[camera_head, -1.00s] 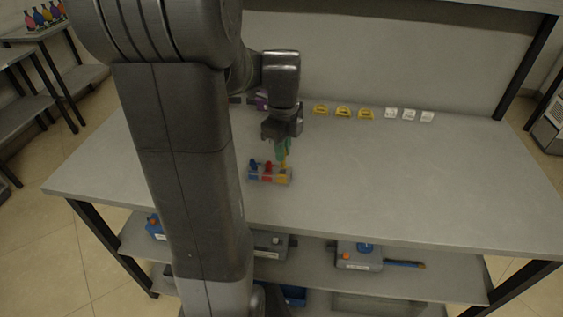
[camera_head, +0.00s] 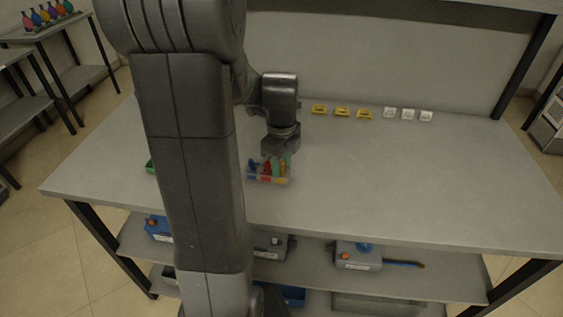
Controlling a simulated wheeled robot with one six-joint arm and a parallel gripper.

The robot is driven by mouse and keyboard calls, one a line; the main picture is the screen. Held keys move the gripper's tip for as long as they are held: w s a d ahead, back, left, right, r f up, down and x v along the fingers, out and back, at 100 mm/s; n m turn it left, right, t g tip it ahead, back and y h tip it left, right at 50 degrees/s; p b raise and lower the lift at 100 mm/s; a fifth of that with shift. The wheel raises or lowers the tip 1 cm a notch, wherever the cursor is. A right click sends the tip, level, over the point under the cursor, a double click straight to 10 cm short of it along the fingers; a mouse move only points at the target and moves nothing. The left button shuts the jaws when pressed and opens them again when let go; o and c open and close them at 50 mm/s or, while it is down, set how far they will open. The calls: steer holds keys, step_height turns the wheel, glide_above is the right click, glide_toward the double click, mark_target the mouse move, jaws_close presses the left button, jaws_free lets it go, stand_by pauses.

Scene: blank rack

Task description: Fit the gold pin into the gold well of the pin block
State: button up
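The pin block (camera_head: 270,181) is a small clear block near the front of the tabletop, with blue, red and gold sections from left to right. A blue pin (camera_head: 253,166) and a red pin (camera_head: 267,167) stand in its left and middle sections. The gold pin (camera_head: 283,167) stands upright at the gold section; how deep it sits I cannot tell. My gripper (camera_head: 282,163) points down over the right of the block. Its green fingers look spread to either side of the gold pin, apart from it. The gold well's mouth is hidden.
Yellow pieces (camera_head: 342,112) and white pieces (camera_head: 407,114) stand in a row at the back of the table. A green item (camera_head: 150,166) shows partly behind my arm. The tabletop (camera_head: 410,180) to the right is clear.

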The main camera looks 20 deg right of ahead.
mark_target(282, 162)
step_height(282, 162, up, 12)
steer(key=shift+r+p, duration=0.15)
steer(key=shift+p, duration=0.15)
stand_by(0.3)
step_height(282, 162, down, 12)
steer(key=shift+r, duration=1.85)
steer(key=shift+f, duration=0.15)
